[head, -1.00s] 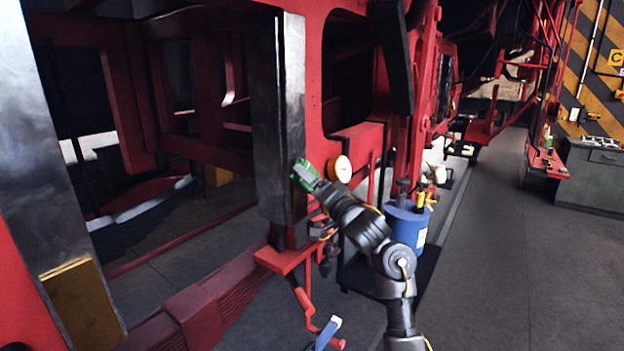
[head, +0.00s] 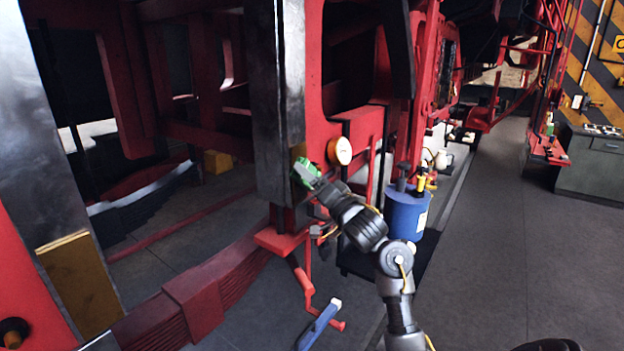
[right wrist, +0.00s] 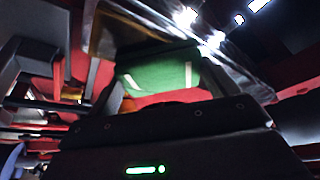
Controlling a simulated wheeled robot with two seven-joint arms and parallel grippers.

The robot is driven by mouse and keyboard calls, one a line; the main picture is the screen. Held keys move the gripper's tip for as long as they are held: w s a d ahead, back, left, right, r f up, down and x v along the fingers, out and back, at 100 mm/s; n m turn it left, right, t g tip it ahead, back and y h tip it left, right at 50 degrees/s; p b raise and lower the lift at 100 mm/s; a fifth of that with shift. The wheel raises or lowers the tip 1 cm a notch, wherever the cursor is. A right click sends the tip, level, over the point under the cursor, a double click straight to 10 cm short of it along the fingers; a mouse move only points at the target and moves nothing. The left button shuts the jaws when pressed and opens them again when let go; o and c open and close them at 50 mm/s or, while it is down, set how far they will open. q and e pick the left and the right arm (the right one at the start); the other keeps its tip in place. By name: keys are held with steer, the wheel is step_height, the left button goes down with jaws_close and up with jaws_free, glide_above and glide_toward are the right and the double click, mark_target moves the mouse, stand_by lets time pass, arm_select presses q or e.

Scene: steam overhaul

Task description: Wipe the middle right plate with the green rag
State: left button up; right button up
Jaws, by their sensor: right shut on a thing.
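The green rag (head: 307,170) is in my right gripper (head: 312,177), which is shut on it. The rag is at the right edge of a tall dark metal plate (head: 278,110) on the red frame, near its lower part; I cannot tell whether it touches the face. In the right wrist view the green rag (right wrist: 155,72) shows beyond the dark gripper body, with shiny metal behind it. Another grey metal plate (head: 50,150) stands at the far left. My left gripper is not in view.
An orange-rimmed round gauge (head: 340,151) sits close to the right gripper. A blue canister (head: 407,215) stands right of the frame. A red leaf spring (head: 205,300) and a bracket with a blue-handled lever (head: 320,325) lie below.

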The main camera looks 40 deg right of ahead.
steer(key=shift+f+b, duration=0.7)
steer(key=shift+f, duration=1.3)
steer(key=shift+f, duration=0.1)
steer(key=shift+f+b, duration=0.8)
steer(key=shift+f, duration=1)
steer(key=shift+s+r+p, duration=0.1)
steer(key=shift+s+p, duration=0.2)
steer(key=shift+p, duration=0.2)
steer(key=p, duration=0.3)
glide_toward(307, 190)
steer(key=shift+w+d+f, duration=0.7)
steer(key=shift+w+d, duration=0.15)
steer(key=shift+w, duration=0.05)
